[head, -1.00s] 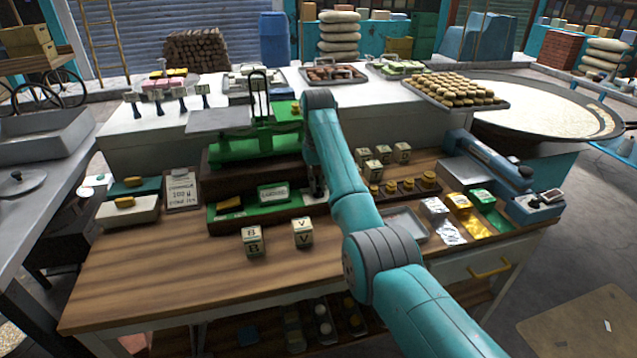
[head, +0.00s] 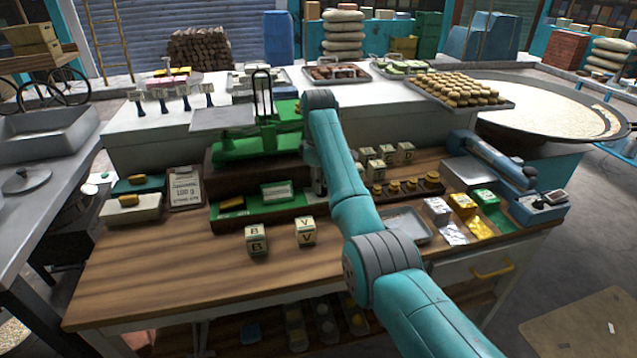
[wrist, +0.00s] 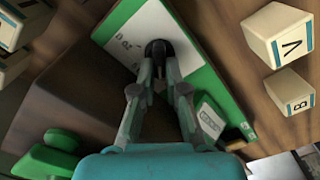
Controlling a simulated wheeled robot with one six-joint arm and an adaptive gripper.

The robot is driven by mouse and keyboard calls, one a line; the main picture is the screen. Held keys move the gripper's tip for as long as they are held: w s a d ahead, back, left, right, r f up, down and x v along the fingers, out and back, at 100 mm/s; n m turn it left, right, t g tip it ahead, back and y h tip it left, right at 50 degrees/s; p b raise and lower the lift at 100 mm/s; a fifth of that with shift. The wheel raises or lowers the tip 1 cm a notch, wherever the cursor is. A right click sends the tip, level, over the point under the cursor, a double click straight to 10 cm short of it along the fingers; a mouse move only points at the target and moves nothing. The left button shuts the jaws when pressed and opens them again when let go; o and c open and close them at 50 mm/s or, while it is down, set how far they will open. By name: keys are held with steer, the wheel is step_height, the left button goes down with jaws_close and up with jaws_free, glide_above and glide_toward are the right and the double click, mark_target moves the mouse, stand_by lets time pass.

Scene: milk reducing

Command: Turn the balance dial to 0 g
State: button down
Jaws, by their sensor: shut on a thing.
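The green balance (head: 245,147) stands on a dark base at the back of the wooden table, with a flat grey pan (head: 222,118) on its left. In the wrist view, a dark round dial (wrist: 158,45) sits on a white plate with small markings, on a green board (wrist: 203,78). My gripper (wrist: 159,76) is shut on the dial, its fingertips at the near side of the knob. The markings are too small to read. In the head view my gripper (head: 318,186) is at the right end of the green board, and my arm hides the dial.
Two lettered cubes (head: 256,240) (head: 305,231) stand in front of the board. A paper card (head: 185,187) is to its left. More cubes (head: 383,155) and a row of brass-coloured weights (head: 405,187) lie right of my arm. The front left of the table is clear.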

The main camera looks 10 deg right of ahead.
steer(key=shift+n, duration=0.8)
steer(key=shift+s, duration=0.1)
steer(key=c, duration=1.2)
jaws_free()
